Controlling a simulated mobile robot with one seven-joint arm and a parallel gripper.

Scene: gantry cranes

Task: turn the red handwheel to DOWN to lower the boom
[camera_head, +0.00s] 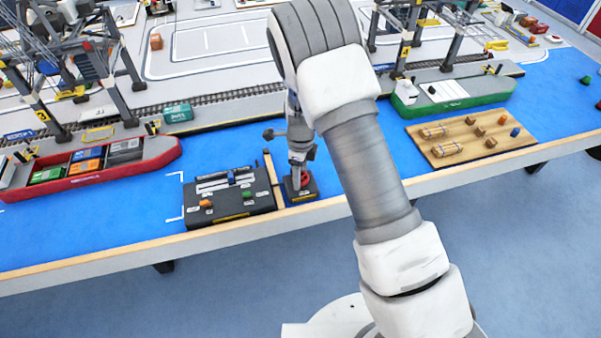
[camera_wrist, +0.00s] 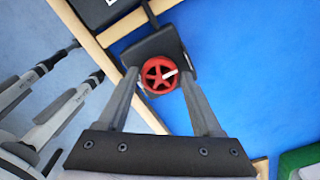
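The red handwheel (camera_wrist: 160,75) has several spokes and a small white mark on its right part. It sits on a dark box (camera_wrist: 158,46), near the table's front edge in the head view. In the head view the wheel (camera_head: 304,181) shows partly, below my gripper (camera_head: 301,176). In the wrist view my gripper (camera_wrist: 161,72) has its fingers apart, one on each side of the wheel. I cannot tell whether the fingertips touch the rim. No DOWN label can be read.
A black control panel (camera_head: 227,207) with coloured knobs stands just left of the wheel box. A red ship (camera_head: 110,168) lies at left, a green ship (camera_head: 455,101) at right. A wooden board (camera_head: 480,153) with small blocks lies at right.

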